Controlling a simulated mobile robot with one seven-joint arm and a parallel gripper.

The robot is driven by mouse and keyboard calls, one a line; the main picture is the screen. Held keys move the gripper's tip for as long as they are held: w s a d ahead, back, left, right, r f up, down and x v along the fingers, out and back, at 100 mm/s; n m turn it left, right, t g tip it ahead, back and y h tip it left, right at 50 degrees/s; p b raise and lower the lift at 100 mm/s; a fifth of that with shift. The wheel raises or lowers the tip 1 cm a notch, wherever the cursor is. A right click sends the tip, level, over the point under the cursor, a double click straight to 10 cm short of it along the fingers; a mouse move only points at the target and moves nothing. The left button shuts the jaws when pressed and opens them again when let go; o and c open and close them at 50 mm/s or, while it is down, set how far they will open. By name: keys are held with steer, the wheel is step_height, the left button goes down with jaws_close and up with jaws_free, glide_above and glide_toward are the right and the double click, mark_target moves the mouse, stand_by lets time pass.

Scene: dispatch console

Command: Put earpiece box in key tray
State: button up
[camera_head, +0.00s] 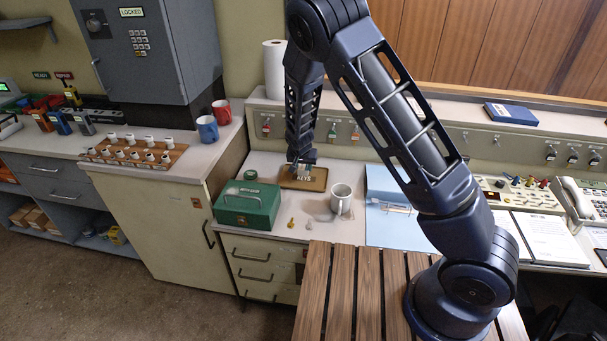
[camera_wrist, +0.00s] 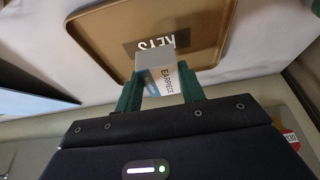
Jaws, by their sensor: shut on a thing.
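My gripper (camera_wrist: 160,92) is shut on the earpiece box (camera_wrist: 158,68), a small white and grey box with "EARPIECE" printed on its side. The box is between the green fingers in the wrist view. The key tray (camera_wrist: 95,30) is a shallow brown tray with a raised rim and a dark "KEYS" label, and shows behind the box. In the head view my gripper (camera_head: 301,163) is at the key tray (camera_head: 316,184), low over its back part. I cannot tell whether the box touches the tray.
A green cash box (camera_head: 247,205) stands left of the tray and a white mug (camera_head: 341,198) to its right in front. Small brass and clear items lie before it. A blue folder (camera_head: 390,215) is further right. Keys hang on the panel behind.

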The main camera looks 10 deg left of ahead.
mark_target(303, 173)
steer(key=shift+f, duration=1.85)
steer(key=o, duration=1)
steer(key=shift+f, duration=0.15)
steer(key=shift+c, duration=0.2)
steer(key=v, duration=1.2)
steer(key=shift+r, duration=0.25)
